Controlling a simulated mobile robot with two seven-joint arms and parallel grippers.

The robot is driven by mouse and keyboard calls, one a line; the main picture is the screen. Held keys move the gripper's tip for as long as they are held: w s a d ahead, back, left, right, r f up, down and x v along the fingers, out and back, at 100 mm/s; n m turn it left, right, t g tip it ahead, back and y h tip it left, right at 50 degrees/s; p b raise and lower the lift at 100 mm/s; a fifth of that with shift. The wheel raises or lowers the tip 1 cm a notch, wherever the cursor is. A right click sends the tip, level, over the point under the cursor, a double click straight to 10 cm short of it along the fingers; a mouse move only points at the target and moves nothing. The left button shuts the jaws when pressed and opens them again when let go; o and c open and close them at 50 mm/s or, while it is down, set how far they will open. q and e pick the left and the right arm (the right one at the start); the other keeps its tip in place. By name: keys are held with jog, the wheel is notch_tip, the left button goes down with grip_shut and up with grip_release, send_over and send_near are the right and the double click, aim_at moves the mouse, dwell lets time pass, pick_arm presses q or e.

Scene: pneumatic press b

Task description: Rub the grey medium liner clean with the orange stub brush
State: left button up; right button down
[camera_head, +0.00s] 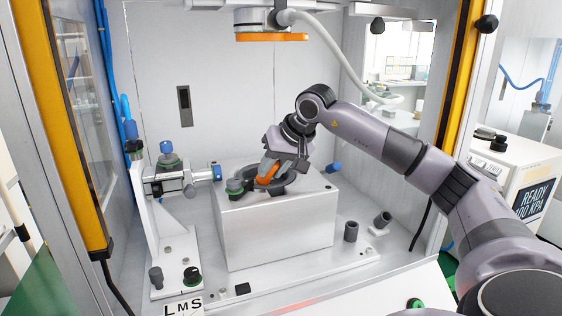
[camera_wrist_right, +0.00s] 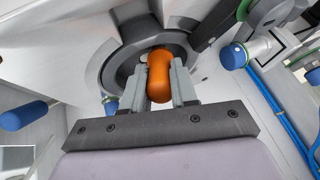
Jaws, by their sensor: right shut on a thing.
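My right gripper (camera_head: 268,172) is shut on the orange stub brush (camera_head: 266,175), over the top of the metal block. In the right wrist view the brush (camera_wrist_right: 159,75) stands between the two grey fingers (camera_wrist_right: 160,85), its far end inside a dark grey ring. This ring, which looks like the grey medium liner (camera_head: 285,185), sits in the top of the block; the ring (camera_wrist_right: 118,68) also shows in the right wrist view. The brush's bristles are hidden, so I cannot tell whether they touch the liner. My left gripper is not in view.
The silver block (camera_head: 275,235) stands on a base plate with several dark posts (camera_head: 351,231). A clamp arm with blue knobs (camera_head: 168,160) stands at left. An orange-rimmed press head (camera_head: 272,37) hangs above. Yellow-edged door frames bound both sides.

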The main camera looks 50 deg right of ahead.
jog(key=shift+w+a, duration=0.35)
jog(key=shift+a, duration=0.25)
jog(key=shift+r+p, duration=0.45)
jog(key=shift+r, duration=2.55)
jog(key=shift+r, duration=0.1)
jog(key=shift+r, duration=1.4)
